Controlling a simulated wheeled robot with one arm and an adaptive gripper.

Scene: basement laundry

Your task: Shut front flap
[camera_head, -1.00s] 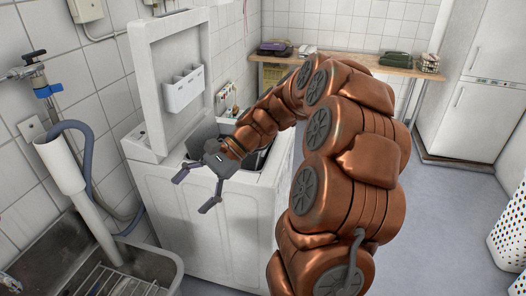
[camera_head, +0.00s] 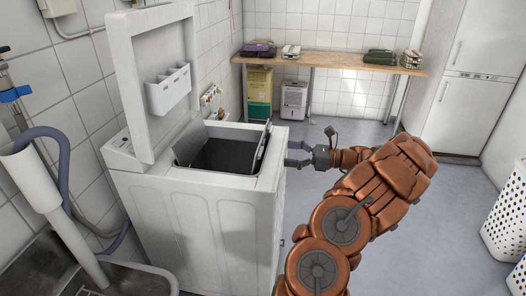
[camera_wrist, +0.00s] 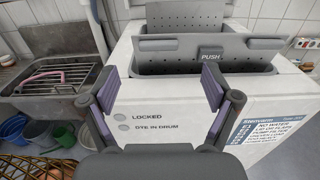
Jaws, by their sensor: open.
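The washing machine (camera_head: 200,225) is a white top-loader with its lid (camera_head: 160,80) standing up. Its drum opening (camera_head: 228,155) is uncovered. The front flap (camera_head: 262,149) stands raised at the right side of the opening; in the wrist view the flap (camera_wrist: 165,46) is grey, with a PUSH tab (camera_wrist: 211,55). The rear flap (camera_head: 189,146), perforated in the wrist view (camera_wrist: 215,18), is raised opposite it. My gripper (camera_head: 291,154) is open and empty, just right of the machine near the front flap. In the wrist view its fingers (camera_wrist: 160,82) are spread before the flap, apparently not touching it.
A sink (camera_wrist: 58,88) with a rack stands beside the machine. Buckets and a basket (camera_wrist: 22,165) are on the floor. A wooden table (camera_head: 335,61) and a fridge (camera_head: 455,85) stand at the back. A white perforated hamper (camera_head: 505,222) is at right. Floor right of the machine is clear.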

